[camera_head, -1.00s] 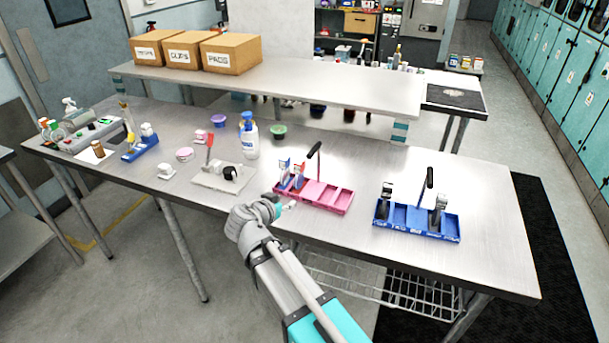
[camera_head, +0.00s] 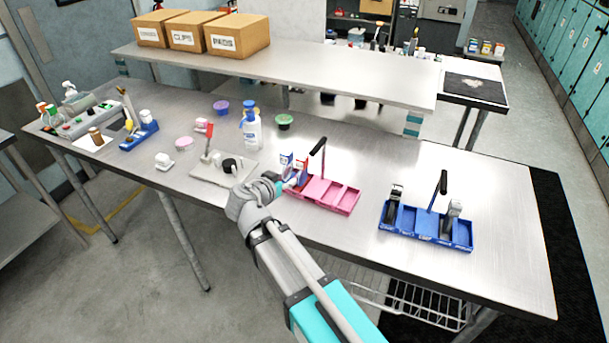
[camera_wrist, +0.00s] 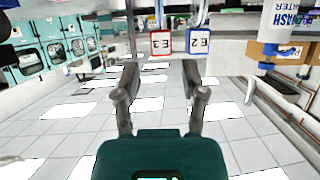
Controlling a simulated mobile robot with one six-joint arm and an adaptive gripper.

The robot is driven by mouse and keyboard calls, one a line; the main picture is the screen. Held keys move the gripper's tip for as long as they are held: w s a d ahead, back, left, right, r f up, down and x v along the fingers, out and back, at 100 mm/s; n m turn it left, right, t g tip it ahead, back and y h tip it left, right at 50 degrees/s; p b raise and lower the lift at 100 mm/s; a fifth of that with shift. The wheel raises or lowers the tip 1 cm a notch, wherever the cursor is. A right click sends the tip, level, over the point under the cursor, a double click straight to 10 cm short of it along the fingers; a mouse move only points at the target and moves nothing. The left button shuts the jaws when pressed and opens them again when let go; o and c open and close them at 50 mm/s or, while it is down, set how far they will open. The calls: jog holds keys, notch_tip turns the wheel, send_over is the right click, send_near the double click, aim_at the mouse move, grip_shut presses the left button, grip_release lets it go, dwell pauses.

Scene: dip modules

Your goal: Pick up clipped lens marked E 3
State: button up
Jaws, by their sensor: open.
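The clipped lens marked E 3 (camera_wrist: 160,43) is a white, red-edged tag in the wrist view. It stands beside a blue-edged tag marked E 2 (camera_wrist: 198,41). In the head view the red tag (camera_head: 301,169) and blue tag (camera_head: 287,161) stand in the left end of the pink caddy (camera_head: 323,194). My gripper (camera_wrist: 160,70) is open and empty, with both tags beyond its fingertips. E 3 lies in line with the gap between the fingers, and E 2 in line with the right finger. In the head view my gripper (camera_head: 277,184) is at the caddy's left end; its fingers are mostly hidden.
A white wash bottle (camera_head: 251,132) stands behind the caddy's left end. A grey plate (camera_head: 222,170) with a red-topped post is to the left. The pink caddy's black handle (camera_head: 318,147) rises beside the tags. A blue caddy (camera_head: 425,226) stands to the right.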

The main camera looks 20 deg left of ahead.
aim_at(299, 171)
jog(key=shift+w, duration=0.1)
jog(key=b+x, duration=0.3)
jog(key=x, duration=0.4)
jog(key=shift+w+f, duration=0.25)
jog(key=shift+w+d, duration=0.15)
jog(key=shift+w, duration=0.3)
jog(key=shift+f, duration=0.1)
jog(key=b+x, duration=0.2)
jog(key=x, duration=0.2)
jog(key=shift+f, duration=0.15)
jog(key=shift+w+f, duration=0.15)
jog(key=shift+w, duration=0.35)
jog(key=shift+c, duration=0.2)
